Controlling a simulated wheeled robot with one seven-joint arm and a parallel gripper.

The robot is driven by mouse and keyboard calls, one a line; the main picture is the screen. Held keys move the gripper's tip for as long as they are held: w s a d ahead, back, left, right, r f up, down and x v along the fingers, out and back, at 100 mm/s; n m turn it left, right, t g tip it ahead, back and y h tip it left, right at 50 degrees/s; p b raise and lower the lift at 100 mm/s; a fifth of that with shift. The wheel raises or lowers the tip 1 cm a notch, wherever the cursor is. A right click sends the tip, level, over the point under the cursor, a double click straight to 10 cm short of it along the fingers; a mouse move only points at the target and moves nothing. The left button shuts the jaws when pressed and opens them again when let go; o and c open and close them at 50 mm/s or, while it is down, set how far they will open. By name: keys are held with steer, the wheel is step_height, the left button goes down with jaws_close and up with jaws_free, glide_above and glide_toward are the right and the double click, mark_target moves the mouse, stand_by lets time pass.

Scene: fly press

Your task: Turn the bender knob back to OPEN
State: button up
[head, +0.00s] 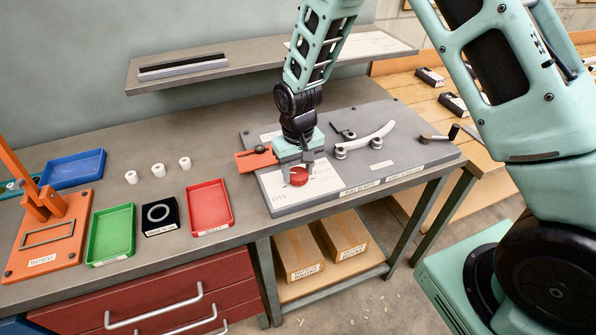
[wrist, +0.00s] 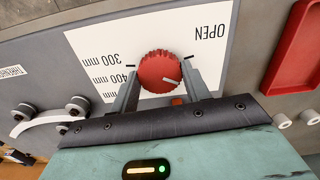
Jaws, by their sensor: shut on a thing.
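The bender knob (head: 298,177) is a red ribbed disc on a white dial plate (head: 270,198) on the grey bender board. In the wrist view, the knob (wrist: 160,70) sits between the two fingers of my gripper (wrist: 161,76), which is shut on it from both sides. The white dial plate (wrist: 100,42) reads OPEN at the upper right and 300 mm and 400 mm at the left. The white mark on the knob points right and slightly down, below the tick near OPEN. In the head view, my gripper (head: 297,166) comes down from above and partly hides the knob.
A curved pale strip (head: 366,139) lies by rollers right of my gripper. An orange block (head: 255,159) is to its left. A red tray (head: 209,206), green tray (head: 111,234), blue tray (head: 73,167) and several white cylinders (head: 158,170) stand further left. A shelf (head: 230,65) is behind.

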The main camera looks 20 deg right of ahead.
mark_target(298, 173)
steer(key=n, duration=0.4)
steer(key=shift+n, duration=2)
steer(key=o, duration=1)
step_height(298, 173, up, 18)
steer(key=b, duration=0.3)
steer(key=shift+f, duration=0.25)
